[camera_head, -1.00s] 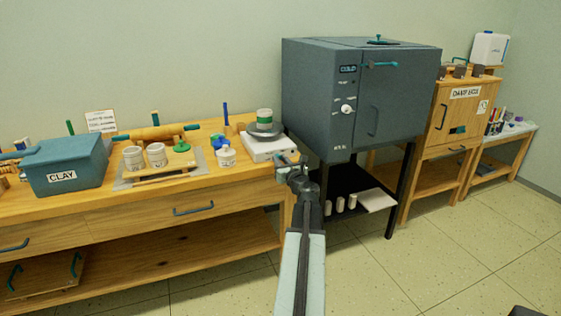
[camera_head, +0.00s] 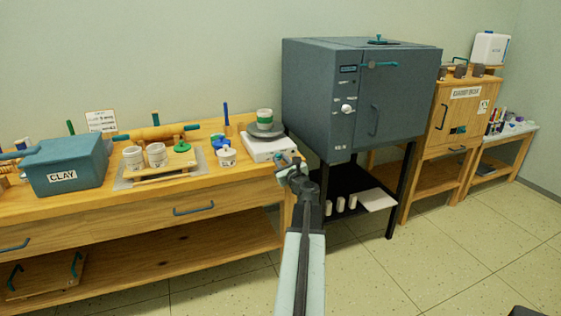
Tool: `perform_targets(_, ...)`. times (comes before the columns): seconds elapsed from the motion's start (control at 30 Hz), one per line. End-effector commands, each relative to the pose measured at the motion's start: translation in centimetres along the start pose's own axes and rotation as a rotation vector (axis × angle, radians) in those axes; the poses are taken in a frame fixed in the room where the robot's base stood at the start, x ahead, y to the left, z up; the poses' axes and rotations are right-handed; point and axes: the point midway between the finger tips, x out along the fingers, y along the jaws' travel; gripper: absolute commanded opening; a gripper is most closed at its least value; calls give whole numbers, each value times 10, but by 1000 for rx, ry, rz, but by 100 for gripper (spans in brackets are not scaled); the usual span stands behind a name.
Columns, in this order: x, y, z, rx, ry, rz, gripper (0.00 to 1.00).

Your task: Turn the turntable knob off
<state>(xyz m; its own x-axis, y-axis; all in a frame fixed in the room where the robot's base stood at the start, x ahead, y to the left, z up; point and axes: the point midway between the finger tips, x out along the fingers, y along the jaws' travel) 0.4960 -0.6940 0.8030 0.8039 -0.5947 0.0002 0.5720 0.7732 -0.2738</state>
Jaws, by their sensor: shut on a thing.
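The turntable (camera_head: 265,150) is a white box with a dark round plate (camera_head: 264,130) on top, at the right end of the wooden workbench. A white cup with a green band (camera_head: 264,116) stands on the plate. My gripper (camera_head: 286,161) is at the front right side of the turntable's base, where the knob would be. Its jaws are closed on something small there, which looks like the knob. The knob itself is mostly hidden by the jaws, so its setting cannot be told.
A dark kiln (camera_head: 350,100) on a black stand (camera_head: 365,187) is close on the right of my arm.

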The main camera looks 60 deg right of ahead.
Motion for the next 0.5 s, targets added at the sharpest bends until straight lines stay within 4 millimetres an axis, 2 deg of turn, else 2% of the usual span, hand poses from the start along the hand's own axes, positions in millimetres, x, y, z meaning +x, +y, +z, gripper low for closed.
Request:
perform_targets(0.07,0,0,0,-1,0,1,0)
perform_targets(0.1,0,0,0,-1,0,1,32)
perform_targets(0.13,0,0,0,-1,0,1,40)
perform_targets(0.17,0,0,0,-1,0,0,43)
perform_targets(0.5,-3,0,0,0,0,0,43)
